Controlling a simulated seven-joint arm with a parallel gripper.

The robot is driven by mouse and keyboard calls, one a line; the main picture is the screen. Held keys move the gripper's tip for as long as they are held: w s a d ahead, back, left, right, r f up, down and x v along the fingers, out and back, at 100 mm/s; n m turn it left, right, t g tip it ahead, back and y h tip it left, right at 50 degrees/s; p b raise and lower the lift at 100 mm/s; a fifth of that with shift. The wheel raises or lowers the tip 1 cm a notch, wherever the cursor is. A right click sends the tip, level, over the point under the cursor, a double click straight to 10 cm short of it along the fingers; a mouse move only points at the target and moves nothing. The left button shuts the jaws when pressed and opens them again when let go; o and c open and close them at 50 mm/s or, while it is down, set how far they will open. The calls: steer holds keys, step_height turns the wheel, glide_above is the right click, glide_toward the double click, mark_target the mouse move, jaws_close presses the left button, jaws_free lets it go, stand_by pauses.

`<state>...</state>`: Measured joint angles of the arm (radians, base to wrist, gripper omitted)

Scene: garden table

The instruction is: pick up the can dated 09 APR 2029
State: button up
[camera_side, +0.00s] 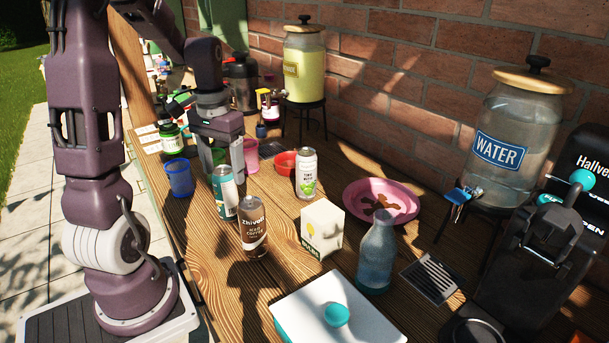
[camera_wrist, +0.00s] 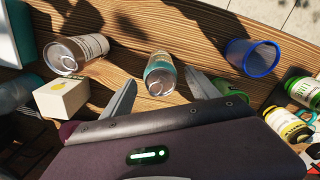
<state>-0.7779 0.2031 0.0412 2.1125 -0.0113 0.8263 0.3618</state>
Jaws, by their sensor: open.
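Three cans stand on the wooden table (camera_side: 205,255). The teal can (camera_side: 225,193) is closest to my gripper (camera_side: 226,168); in the wrist view it (camera_wrist: 160,72) shows between and just beyond the two fingertips. A dark brown iced coffee can (camera_side: 253,226) stands nearer the side camera, in front of the teal can. A white and green can (camera_side: 306,174) stands to the right, by a red bowl (camera_side: 285,163). No date is readable on any can. My gripper points down, open and empty, with its fingers apart; whether they touch the teal can cannot be told.
A blue cup (camera_side: 180,178) stands left of the teal can. A white carton (camera_side: 322,229), a glass bottle (camera_side: 376,254) and a pink plate (camera_side: 381,200) are to the right. A white box (camera_side: 325,312) is in front. Water and yellow-drink dispensers line the brick wall.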

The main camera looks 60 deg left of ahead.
steer(key=shift+o, duration=0.4)
step_height(320, 180, up, 12)
steer(key=n+t+h, duration=0.8)
steer(key=n+t, duration=0.2)
steer(key=n, duration=1.2)
glide_above(306, 175)
steer(key=s+a, duration=0.2)
steer(key=a, duration=0.1)
steer(key=f, duration=0.1)
step_height(306, 175, down, 13)
steer(key=a+n+t, duration=0.1)
steer(key=n, duration=0.1)
steer(key=x, duration=0.7)
steer(key=shift+w+a+f, duration=0.1)
steer(key=shift+w+f, duration=0.25)
steer(key=shift+f, duration=0.05)
steer(key=shift+m, duration=0.3)
jaws_close()
